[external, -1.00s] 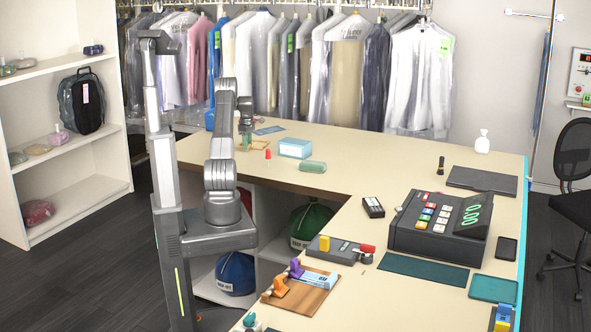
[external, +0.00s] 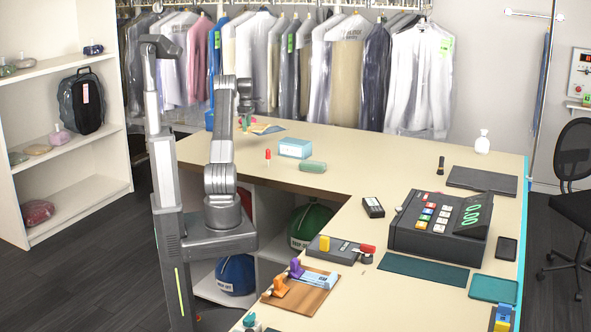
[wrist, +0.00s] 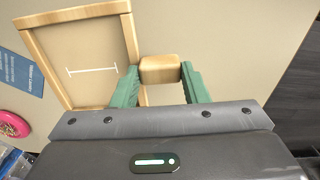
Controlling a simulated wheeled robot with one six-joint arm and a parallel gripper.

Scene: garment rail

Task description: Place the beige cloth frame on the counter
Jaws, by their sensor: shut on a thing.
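The beige cloth frame (wrist: 85,50) fills the upper left of the wrist view. It has a pale wooden border, beige cloth and a white line mark. A wooden block (wrist: 160,70) at its right side sits between the green fingers of my gripper (wrist: 163,85), which is shut on it. In the external view my gripper (external: 245,122) is over the far left part of the counter (external: 350,150). The frame (external: 260,127) shows there small, just right of the fingers. Its exact height over the counter is hard to tell.
A blue card (wrist: 20,72) and a pink round item (wrist: 12,124) lie left of the frame in the wrist view. A red-topped item (external: 267,155), a light blue box (external: 295,148) and a green roll (external: 312,167) stand nearby. Bagged garments hang behind the counter.

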